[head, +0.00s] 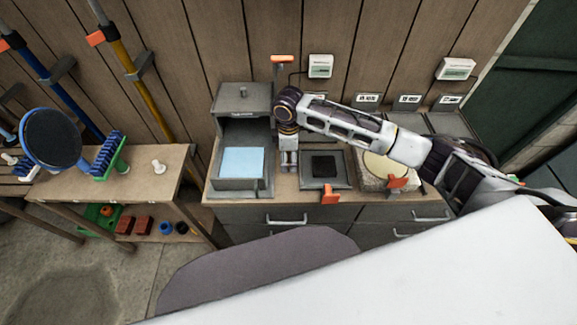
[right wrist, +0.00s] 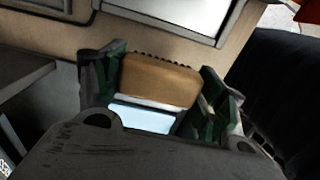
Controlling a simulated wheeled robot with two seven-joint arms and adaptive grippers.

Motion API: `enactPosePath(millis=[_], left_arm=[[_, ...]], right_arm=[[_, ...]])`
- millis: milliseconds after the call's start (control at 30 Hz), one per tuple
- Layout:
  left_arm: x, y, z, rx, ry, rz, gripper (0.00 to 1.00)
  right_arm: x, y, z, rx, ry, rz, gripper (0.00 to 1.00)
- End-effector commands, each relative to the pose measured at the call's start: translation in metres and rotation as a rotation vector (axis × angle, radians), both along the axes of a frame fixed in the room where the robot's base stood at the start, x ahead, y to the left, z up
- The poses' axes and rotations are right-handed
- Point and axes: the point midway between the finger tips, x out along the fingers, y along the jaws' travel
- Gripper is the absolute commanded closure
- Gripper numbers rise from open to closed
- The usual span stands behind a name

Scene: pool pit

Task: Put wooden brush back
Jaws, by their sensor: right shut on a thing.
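The wooden brush (right wrist: 160,82) shows in the right wrist view as a tan block with a dark ridged edge at its top. It lies between the two fingers of my right gripper (right wrist: 158,90), which is shut on it. In the head view my right gripper (head: 289,164) points down over the counter, between a grey open-fronted holder (head: 243,101) and a small grey tray (head: 325,185). I cannot make out the brush in the head view. My left gripper is not in view.
A pale blue block (head: 242,162) sits in the grey holder. A black pad (head: 324,167) lies in the small tray. A round cream pad (head: 388,167) is under my right arm. A wooden bench (head: 150,185) with a blue brush (head: 107,153) stands at left.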

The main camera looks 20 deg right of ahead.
Motion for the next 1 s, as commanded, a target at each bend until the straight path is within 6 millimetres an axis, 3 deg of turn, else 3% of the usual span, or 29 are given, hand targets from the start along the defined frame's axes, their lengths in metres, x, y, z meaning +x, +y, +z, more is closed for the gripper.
enactPosePath(millis=[467,800,1000], left_arm=[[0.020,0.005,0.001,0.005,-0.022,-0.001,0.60],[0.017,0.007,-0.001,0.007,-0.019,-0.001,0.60],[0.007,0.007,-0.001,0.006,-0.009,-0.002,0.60]], right_arm=[[0.000,0.000,-0.007,0.000,0.000,-0.001,0.55],[0.000,-0.001,-0.044,-0.001,0.000,-0.002,0.55],[0.000,0.000,-0.053,0.000,-0.001,-0.001,0.55]])
